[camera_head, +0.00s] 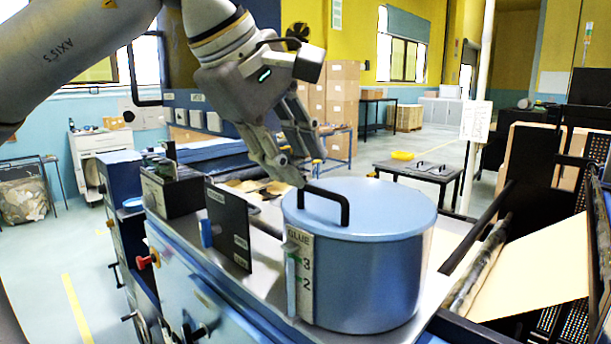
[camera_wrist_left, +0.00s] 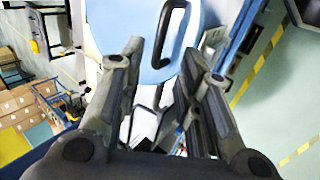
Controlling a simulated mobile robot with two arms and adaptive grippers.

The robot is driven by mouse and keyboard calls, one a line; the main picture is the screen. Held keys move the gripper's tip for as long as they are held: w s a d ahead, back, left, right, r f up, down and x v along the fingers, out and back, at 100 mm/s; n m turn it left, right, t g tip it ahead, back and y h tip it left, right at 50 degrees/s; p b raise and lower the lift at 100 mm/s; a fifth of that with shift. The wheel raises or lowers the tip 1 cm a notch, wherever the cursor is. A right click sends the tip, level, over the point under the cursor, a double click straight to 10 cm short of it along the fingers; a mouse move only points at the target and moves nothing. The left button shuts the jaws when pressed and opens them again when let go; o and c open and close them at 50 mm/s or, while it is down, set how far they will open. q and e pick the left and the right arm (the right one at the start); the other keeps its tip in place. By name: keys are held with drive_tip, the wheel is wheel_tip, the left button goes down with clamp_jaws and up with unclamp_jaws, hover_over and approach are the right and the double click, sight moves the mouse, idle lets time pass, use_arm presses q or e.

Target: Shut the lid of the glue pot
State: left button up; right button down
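The glue pot (camera_head: 370,275) is a large blue cylinder with a GLUE label and numbers on its front left. Its blue lid (camera_head: 385,205) lies level across the top, with no gap visible. A black bar handle (camera_head: 325,203) stands at the lid's left side. My left gripper (camera_head: 301,172) is just above and behind the handle, fingers pointing down, open and empty. In the left wrist view the handle (camera_wrist_left: 172,30) lies ahead of the spread fingertips (camera_wrist_left: 160,52), with part of the lid (camera_wrist_left: 120,25) behind it. My right gripper is not in view.
The pot stands on a blue machine bench (camera_head: 270,275) with a dark upright panel (camera_head: 228,228) close on its left. A roller (camera_head: 478,268) and a brown paper sheet (camera_head: 530,270) are on the right. A low table (camera_head: 415,178) stands behind.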

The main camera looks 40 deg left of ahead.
use_arm(q)
drive_tip(key=v, duration=0.6)
drive_tip(key=shift+s+r, duration=0.25)
drive_tip(key=shift+r, duration=0.05)
drive_tip(key=shift+f, duration=0.1)
